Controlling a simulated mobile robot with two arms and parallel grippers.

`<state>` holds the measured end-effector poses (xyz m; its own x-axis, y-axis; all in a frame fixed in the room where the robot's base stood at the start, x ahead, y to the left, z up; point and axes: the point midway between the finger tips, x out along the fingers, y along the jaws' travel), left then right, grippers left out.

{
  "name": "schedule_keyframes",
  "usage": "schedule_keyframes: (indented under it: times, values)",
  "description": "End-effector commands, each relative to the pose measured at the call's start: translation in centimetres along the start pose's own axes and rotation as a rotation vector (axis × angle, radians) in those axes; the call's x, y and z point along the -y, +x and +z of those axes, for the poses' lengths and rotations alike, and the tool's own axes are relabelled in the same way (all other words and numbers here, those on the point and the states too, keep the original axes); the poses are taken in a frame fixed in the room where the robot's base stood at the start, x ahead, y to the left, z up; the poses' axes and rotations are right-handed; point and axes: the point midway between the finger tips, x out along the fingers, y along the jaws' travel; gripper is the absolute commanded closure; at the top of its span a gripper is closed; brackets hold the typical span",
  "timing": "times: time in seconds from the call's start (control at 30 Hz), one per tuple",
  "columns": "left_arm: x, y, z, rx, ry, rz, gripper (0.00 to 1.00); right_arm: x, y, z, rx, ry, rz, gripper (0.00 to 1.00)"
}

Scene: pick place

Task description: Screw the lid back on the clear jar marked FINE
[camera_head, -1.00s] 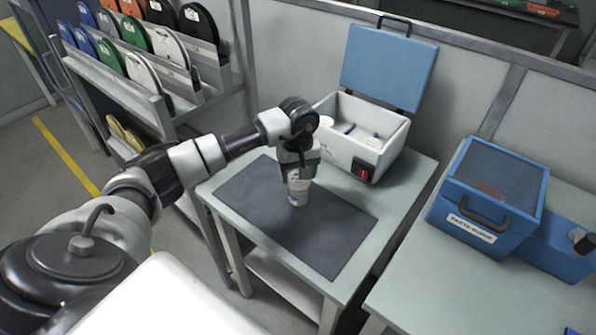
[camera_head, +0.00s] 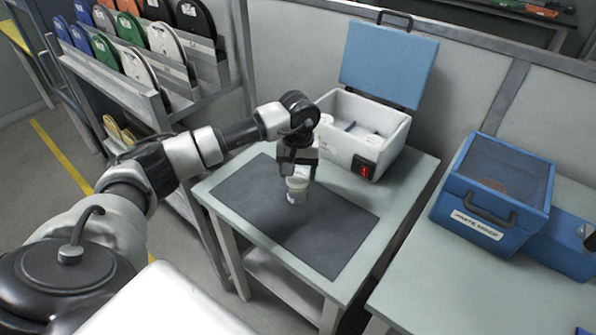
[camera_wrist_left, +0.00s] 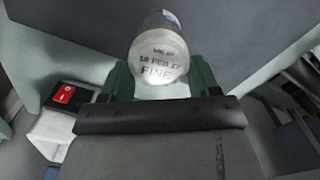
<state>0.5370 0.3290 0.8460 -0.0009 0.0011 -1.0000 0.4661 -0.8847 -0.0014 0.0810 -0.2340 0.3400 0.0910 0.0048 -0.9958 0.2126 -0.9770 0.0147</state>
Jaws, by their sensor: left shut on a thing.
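The small clear jar (camera_head: 297,196) stands upright on the dark mat, directly below my left gripper (camera_head: 299,174). In the left wrist view a round pale lid (camera_wrist_left: 158,58) faces the camera, with lettering that ends in FINE. The jar's body (camera_wrist_left: 161,20) shows just beyond it. The green fingers of my left gripper (camera_wrist_left: 160,80) are on both sides of the lid and shut on it. The lid sits at the jar's mouth; how far it is screwed on cannot be told. My right gripper is out of view.
The dark mat (camera_head: 330,235) lies on a pale table (camera_head: 392,215). A white box (camera_head: 350,150) with an open blue lid stands behind the jar. A blue bin (camera_head: 490,200) is on the right table. The mat's front right part is clear.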

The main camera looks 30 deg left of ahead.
Motion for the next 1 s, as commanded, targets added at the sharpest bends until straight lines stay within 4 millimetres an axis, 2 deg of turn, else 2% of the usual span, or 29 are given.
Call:
schedule_keyframes:
  times: [0.27,0.63,1.0]
  values:
    - [0.0,0.0,0.0,-0.002,0.029,0.001,0.6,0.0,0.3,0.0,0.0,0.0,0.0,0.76]
    - [-0.3,0.0,0.0,-0.002,0.326,0.001,0.6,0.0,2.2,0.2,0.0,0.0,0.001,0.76]
    - [-0.3,-0.1,0.0,-0.002,0.354,0.001,0.6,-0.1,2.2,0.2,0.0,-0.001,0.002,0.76]
